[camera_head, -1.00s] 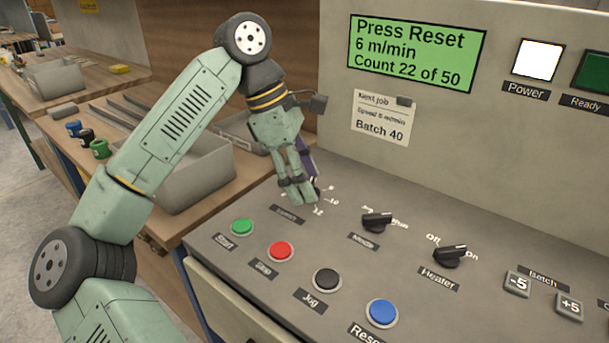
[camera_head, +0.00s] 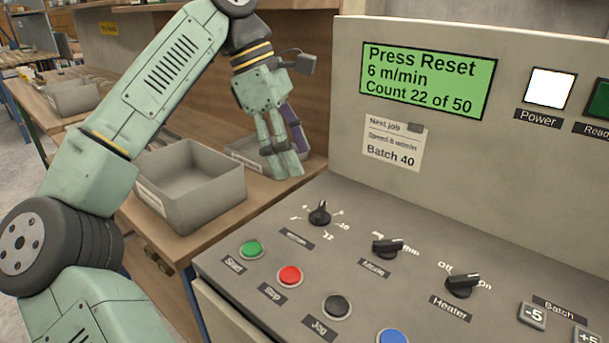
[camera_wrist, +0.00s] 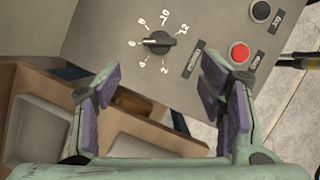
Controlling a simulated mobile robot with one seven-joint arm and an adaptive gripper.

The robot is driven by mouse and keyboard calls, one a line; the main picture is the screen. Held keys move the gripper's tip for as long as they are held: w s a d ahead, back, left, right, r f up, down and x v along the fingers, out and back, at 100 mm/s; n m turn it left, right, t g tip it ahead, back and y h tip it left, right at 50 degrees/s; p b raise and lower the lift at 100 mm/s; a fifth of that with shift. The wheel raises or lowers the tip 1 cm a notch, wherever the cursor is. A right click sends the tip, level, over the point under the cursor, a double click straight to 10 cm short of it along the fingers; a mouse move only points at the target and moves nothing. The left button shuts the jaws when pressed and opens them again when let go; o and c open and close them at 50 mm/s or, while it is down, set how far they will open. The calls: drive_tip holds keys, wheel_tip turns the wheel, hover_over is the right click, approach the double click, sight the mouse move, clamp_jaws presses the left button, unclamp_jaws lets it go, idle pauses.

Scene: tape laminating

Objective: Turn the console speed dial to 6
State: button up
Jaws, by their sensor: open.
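The speed dial (camera_head: 319,213) is a black knob on the console's sloped panel, above the green Start button (camera_head: 251,249). In the wrist view the dial (camera_wrist: 160,42) shows numbers from 2 to 12 around it, and its pointer lies toward the 6. The console screen (camera_head: 428,80) reads "Press Reset, 6 m/min, Count 22 of 50". My gripper (camera_head: 283,160) is raised behind and left of the dial, apart from it. In the wrist view my gripper (camera_wrist: 163,95) has its purple-padded fingers spread wide with nothing between them.
A grey bin (camera_head: 190,185) stands on the wooden bench left of the console. The red Stop button (camera_head: 290,275), black Jog button (camera_head: 337,306), Mode knob (camera_head: 387,248) and Heater knob (camera_head: 462,285) sit close to the dial. A paper note (camera_head: 394,144) is fixed below the screen.

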drive_tip(key=shift+v, duration=1)
